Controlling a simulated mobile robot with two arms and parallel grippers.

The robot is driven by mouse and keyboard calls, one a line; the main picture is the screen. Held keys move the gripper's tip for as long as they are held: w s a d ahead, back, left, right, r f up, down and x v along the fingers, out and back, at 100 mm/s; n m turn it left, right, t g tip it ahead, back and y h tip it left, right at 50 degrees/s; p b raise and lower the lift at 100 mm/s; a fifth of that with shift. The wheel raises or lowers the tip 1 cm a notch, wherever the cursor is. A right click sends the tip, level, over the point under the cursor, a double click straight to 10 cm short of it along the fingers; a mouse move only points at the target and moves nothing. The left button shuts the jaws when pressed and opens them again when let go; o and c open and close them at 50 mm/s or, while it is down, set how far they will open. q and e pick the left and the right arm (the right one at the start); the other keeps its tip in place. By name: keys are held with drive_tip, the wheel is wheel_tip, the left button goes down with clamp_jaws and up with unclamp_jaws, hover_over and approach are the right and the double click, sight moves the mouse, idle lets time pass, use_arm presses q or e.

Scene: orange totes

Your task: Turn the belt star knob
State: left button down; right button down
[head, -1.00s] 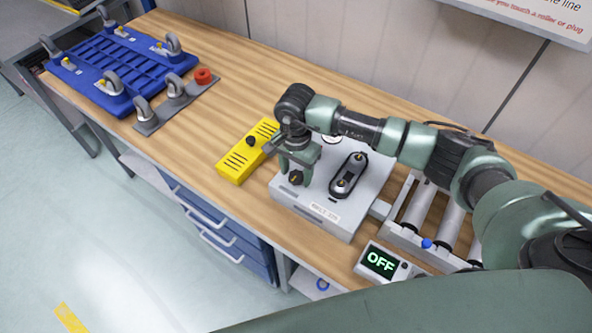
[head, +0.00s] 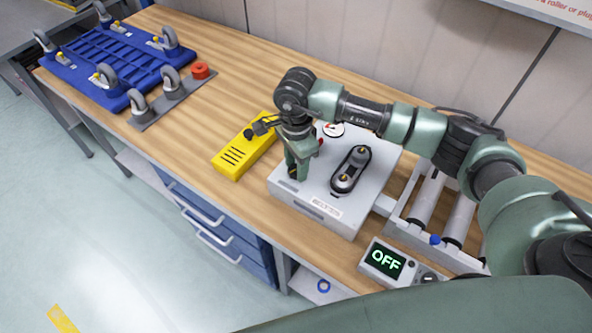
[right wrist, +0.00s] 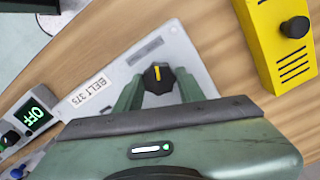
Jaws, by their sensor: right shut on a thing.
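The belt star knob (right wrist: 158,77) is black with a yellow mark and sits on the light grey belt unit (head: 325,212), labelled BELT 375 in the right wrist view. My right gripper (head: 297,172) points down at the unit's front left corner. In the right wrist view its two green fingers (right wrist: 157,92) stand on either side of the knob, shut on it. In the head view the gripper mostly hides the knob. My left gripper is not in view.
A black belt loop (head: 350,170) lies on the unit's top. A yellow box (head: 231,160) with a black knob stands close at left. Rollers (head: 428,200) and a display (head: 388,262) reading OFF are at right. A blue wheeled dolly (head: 120,65) lies far left.

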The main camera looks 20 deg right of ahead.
drive_tip(key=m+b, duration=0.4)
drive_tip(key=shift+f+m, duration=0.15)
drive_tip(key=shift+m, duration=0.15)
drive_tip(key=m+b, duration=0.3)
drive_tip(key=m, duration=0.1)
drive_tip(key=shift+r+m, duration=0.2)
drive_tip(key=shift+m, duration=0.1)
drive_tip(key=c, duration=0.9)
unclamp_jaws()
drive_tip(key=shift+o, duration=0.2)
wheel_tip(320, 180, up, 8)
drive_tip(key=shift+f+b, duration=0.15)
drive_tip(key=shift+b, duration=0.95)
